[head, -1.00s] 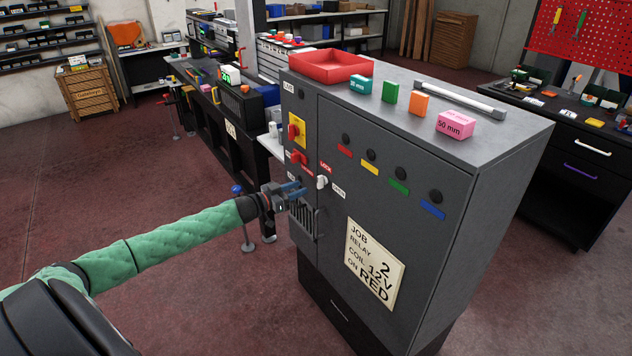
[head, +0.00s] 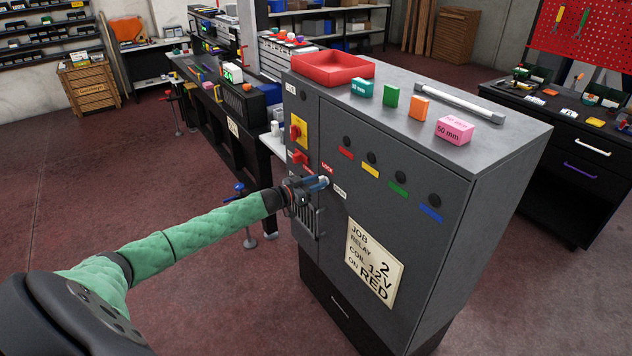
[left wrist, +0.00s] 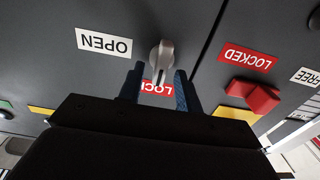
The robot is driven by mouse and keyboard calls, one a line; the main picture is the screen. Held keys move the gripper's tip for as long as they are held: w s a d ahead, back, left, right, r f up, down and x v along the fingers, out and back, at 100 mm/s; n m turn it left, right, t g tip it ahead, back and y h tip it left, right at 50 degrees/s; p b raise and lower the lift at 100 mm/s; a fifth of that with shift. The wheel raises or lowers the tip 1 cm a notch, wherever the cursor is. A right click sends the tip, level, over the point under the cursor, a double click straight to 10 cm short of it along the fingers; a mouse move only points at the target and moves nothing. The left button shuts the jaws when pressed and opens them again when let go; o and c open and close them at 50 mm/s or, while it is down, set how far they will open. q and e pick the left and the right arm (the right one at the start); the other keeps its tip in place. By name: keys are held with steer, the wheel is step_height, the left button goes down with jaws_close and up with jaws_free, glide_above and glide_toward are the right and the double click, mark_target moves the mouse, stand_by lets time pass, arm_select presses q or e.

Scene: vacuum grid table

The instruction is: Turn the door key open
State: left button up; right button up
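The grey door key (left wrist: 161,57) sits in the front of the dark grey cabinet (head: 460,230). In the left wrist view, which looks upside down, its grip lies between the white OPEN label (left wrist: 104,43) and the cabinet's door seam, with its lower end towards the partly hidden red LOCK label (left wrist: 157,88). My left gripper (head: 318,184) is at the key. In the left wrist view its two blue fingers (left wrist: 158,78) are apart, one on each side of the key's lower end, with gaps visible. The head view also shows the OPEN label (head: 340,192) and LOCK label (head: 327,168).
A red switch handle (head: 299,158) sticks out left of the key, with a red-on-yellow switch (head: 299,130) above it. A vent grille (head: 306,218) lies below. A red tray (head: 331,70) and coloured blocks stand on the cabinet top.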

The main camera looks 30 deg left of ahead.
arm_select(q)
jaws_close()
arm_select(e)
steer(key=shift+d, duration=0.15)
